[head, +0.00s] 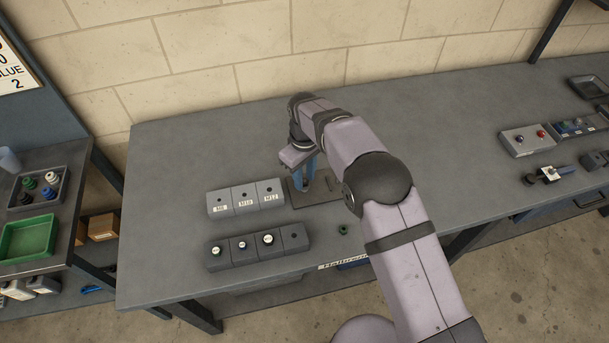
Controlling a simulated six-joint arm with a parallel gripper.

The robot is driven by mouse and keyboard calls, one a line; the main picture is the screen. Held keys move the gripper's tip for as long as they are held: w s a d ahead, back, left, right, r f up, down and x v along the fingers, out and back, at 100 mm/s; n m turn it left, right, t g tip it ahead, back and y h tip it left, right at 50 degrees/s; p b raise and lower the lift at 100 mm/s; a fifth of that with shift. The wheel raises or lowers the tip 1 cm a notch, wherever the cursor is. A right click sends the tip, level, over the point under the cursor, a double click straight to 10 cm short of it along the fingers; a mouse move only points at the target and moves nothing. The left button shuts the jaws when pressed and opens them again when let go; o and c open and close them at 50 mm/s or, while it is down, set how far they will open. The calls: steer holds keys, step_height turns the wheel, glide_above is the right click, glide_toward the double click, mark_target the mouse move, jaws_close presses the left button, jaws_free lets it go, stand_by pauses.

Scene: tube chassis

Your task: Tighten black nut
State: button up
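My gripper (305,186) points down over a dark flat plate (327,197) in the middle of the bench. Its blue fingers show partly beneath my wrist. The small picture does not show whether they are open or shut, or whether something is between them. I cannot make out a black nut at the fingers; my arm and wrist hide part of that spot. A small dark green ring-shaped part (343,230) lies on the bench, in front of the plate and to its right.
Left of the plate stand grey blocks labelled M8, M10 and M12 (246,201). A grey rack (256,247) with white-topped parts is in front. A tray of coloured parts (37,192) and a green bin (28,237) are far left. A control box (527,140) stands right.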

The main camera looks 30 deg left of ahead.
jaws_close()
steer(key=m, duration=0.3)
steer(key=shift+m, duration=1.1)
steer(key=m, duration=0.2)
steer(key=shift+m, duration=0.3)
steer(key=shift+f+m, duration=0.1)
steer(key=shift+m, duration=1.2)
